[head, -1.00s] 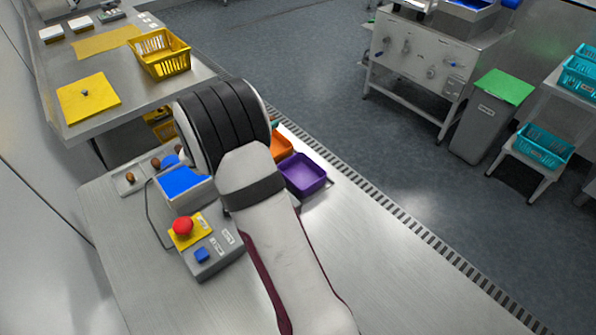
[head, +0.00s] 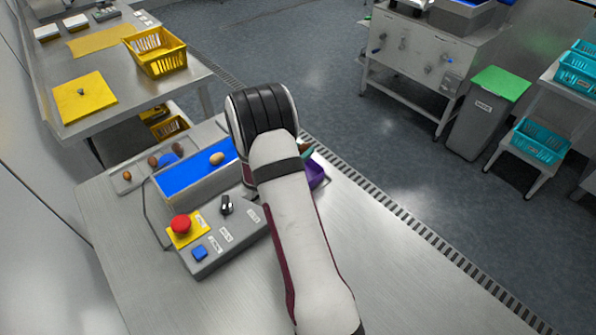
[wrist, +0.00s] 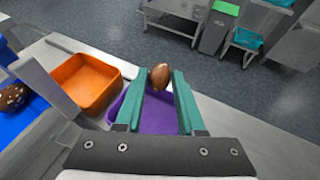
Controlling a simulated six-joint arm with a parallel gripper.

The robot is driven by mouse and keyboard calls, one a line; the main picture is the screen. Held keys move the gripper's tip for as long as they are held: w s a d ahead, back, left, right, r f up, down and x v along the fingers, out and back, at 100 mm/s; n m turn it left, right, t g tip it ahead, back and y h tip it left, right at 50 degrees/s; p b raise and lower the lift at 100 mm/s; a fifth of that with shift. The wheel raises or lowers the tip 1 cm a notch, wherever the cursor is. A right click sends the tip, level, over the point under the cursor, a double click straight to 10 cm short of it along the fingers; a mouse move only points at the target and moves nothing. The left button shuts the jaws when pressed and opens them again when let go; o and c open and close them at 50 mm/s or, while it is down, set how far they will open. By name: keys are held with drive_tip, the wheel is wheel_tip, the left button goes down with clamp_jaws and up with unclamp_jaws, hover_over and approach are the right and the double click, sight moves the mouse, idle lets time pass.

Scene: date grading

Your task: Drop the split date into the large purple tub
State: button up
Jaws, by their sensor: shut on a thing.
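In the wrist view my gripper (wrist: 164,80) is shut on a glossy brown date (wrist: 160,74) held between the tips of its green fingers. I cannot make out a split on it. The large purple tub (wrist: 158,122) shows below and between the fingers, and the date is above it, towards its far side in the picture.
An orange tub (wrist: 85,82) stands left of the purple one. A blue belt (head: 188,178) carries another date (head: 217,158). Several dates lie on a tray (head: 137,183) at the left. A control box (head: 222,237) with a red button sits in front.

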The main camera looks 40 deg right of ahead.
wheel_tip(320, 180, down, 5)
drive_tip(key=shift+f, duration=0.15)
drive_tip(key=o, duration=1)
drive_tip(key=shift+a, duration=0.1)
drive_tip(key=v, duration=1.5)
drive_tip(key=shift+s+a, duration=0.25)
